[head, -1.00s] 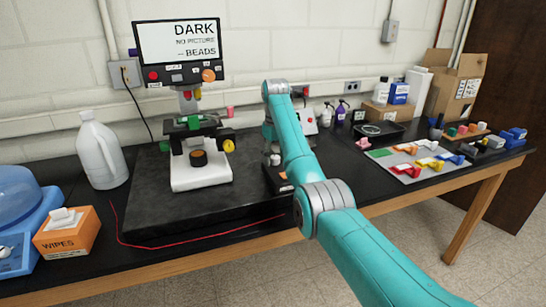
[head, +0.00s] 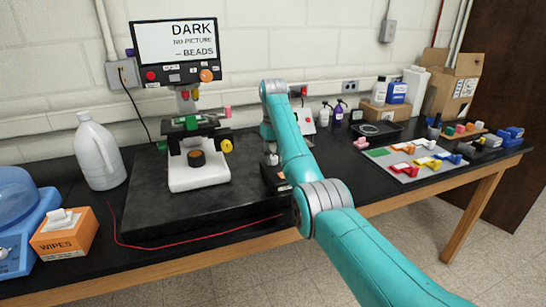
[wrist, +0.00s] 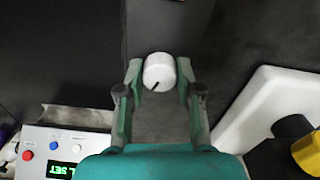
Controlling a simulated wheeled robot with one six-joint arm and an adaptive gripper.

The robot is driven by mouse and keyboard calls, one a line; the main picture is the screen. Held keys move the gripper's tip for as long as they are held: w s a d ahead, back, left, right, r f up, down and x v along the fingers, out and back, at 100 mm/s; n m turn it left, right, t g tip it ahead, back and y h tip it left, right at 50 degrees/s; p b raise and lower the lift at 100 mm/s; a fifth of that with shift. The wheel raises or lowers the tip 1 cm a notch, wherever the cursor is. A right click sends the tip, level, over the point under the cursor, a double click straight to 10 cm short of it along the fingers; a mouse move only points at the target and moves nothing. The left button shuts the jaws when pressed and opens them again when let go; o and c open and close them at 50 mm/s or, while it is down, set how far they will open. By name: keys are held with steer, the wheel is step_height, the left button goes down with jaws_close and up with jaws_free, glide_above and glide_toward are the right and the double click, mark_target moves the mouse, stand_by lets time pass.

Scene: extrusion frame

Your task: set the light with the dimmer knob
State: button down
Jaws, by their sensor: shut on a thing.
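The white dimmer knob (wrist: 159,70) with a dark pointer line sits between my fingers in the wrist view. The line slants toward the lower left of the knob. My gripper (wrist: 158,78) is shut on the knob, one green finger on each side. In the head view the dimmer box (head: 275,181) is partly hidden behind my arm, and the fingers cannot be made out clearly. The microscope (head: 199,172) stands left of my arm, with a green stage and a yellow side knob.
A white device with a green display (wrist: 66,171) and coloured buttons is lower left in the wrist view. A white jug (head: 98,155) and wipes box (head: 65,238) stand at left. Right of my arm is a tray (head: 408,166) of coloured pieces. A red line runs along the dark slab's front.

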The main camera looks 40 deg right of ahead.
steer(key=m, duration=0.9)
stand_by(0.5)
steer(key=c, duration=0.8)
jaws_free()
steer(key=shift+o, duration=0.2)
